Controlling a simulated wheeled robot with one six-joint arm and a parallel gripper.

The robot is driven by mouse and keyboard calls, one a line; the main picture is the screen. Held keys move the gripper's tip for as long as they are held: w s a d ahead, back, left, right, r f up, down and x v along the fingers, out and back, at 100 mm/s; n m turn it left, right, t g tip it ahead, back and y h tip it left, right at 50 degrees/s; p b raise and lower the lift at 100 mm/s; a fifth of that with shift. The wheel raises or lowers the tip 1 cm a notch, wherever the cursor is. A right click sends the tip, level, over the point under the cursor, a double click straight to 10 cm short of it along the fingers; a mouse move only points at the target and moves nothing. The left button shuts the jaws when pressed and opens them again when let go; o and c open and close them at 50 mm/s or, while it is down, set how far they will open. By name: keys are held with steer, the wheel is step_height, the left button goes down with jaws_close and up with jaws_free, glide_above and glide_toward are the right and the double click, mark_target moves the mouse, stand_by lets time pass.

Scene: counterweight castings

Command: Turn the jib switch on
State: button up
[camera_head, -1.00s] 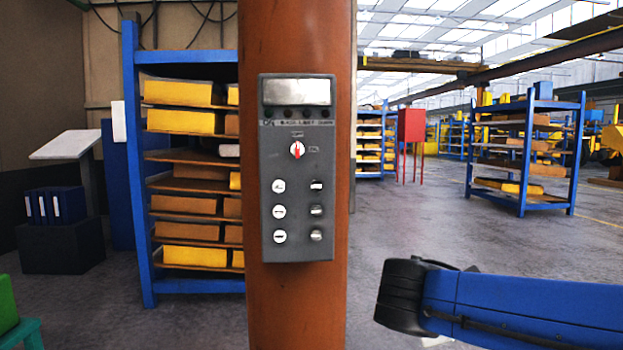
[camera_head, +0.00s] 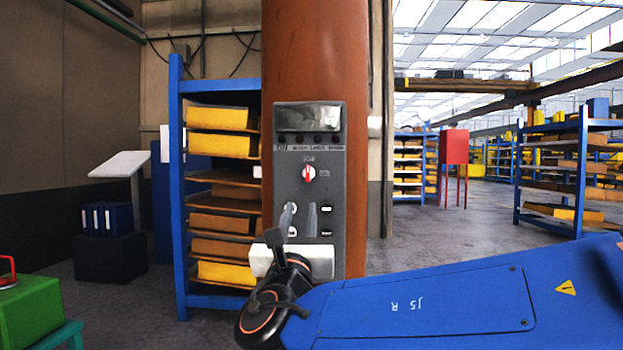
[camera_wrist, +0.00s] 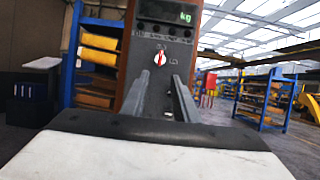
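A grey control box (camera_head: 351,190) is fixed to an orange-brown column (camera_head: 315,60). A red and white rotary knob (camera_head: 309,173) sits in its upper middle, and the knob also shows in the wrist view (camera_wrist: 159,58). The knob's red pointer stands roughly upright; the small labels beside it cannot be read. My gripper (camera_head: 301,207) is in front of the box, just below the knob in the picture. In the wrist view my gripper (camera_wrist: 158,82) has its two fingers apart with nothing between them. My gripper hides most of the lower buttons.
A display (camera_head: 308,118) tops the box. A blue rack (camera_head: 180,200) with yellow and brown blocks stands close behind the column at left. A green case (camera_head: 30,312) sits at lower left. A red cabinet (camera_head: 454,147) and open floor lie to the right.

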mark_target(308, 174)
steer(key=x, duration=1.7)
steer(key=shift+w+f, duration=0.1)
jaws_close()
